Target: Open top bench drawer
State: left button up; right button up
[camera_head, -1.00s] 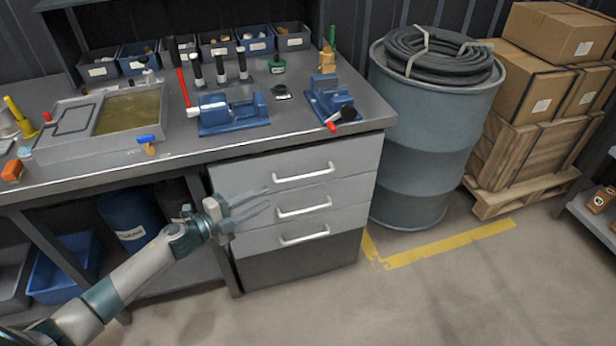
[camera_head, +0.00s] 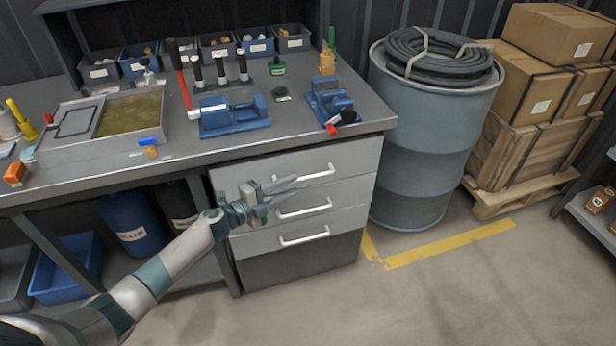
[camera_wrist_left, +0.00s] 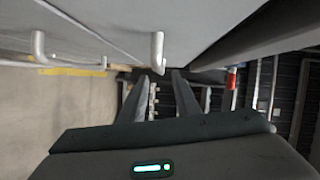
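The bench drawer unit has light grey fronts, and the top drawer (camera_head: 240,174) looks closed. Its white bar handle (camera_head: 304,174) shows in the head view. My left gripper (camera_head: 296,185) is in front of the top drawer, fingers pointing right, just below its handle and above the middle drawer's handle (camera_head: 304,211). In the left wrist view the two fingers of my left gripper (camera_wrist_left: 155,76) are spread with nothing between them. A pale handle (camera_wrist_left: 157,48) shows just beyond the fingertips; I cannot tell which drawer it belongs to. My right gripper is not in view.
The bench top (camera_head: 270,143) above holds blue vises, a red-handled hammer and a grey tray (camera_head: 95,143). A blue-grey drum (camera_head: 425,130) with coiled hose stands right of the drawers. The floor (camera_head: 450,300) in front is clear.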

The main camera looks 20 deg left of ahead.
aim_at(308, 178)
pick_arm(q)
jog(key=x, duration=0.7)
jog(key=shift+w+d, duration=0.15)
jog(key=shift+w, duration=0.05)
jog(key=shift+c, duration=0.6)
grip_shut()
